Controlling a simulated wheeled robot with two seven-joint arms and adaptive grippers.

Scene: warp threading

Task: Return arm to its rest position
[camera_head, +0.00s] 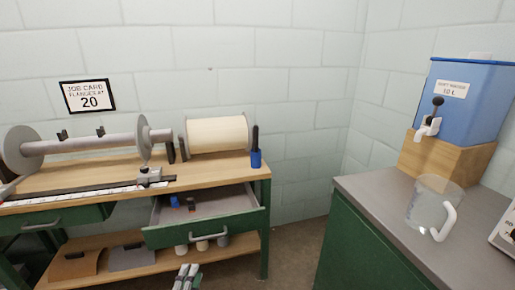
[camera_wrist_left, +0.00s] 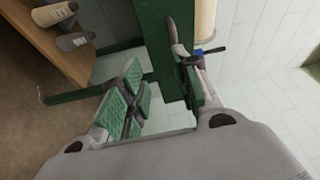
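My left gripper (camera_head: 187,270) shows at the bottom edge of the head view, in front of the bench's lower shelf and below the open drawer. In the left wrist view, its two fingers (camera_wrist_left: 160,88) with green pads stand apart, and nothing is held between them. Green bench framework shows behind the fingers there. Most of my left arm is out of the head view. My right gripper is in neither view.
The open drawer (camera_head: 205,232) juts out from the wooden bench (camera_head: 95,181). Cones (camera_head: 202,245) stand beneath it. A grey-topped counter (camera_head: 385,205) at right bears a clear jug (camera_head: 424,207). Floor shows between them.

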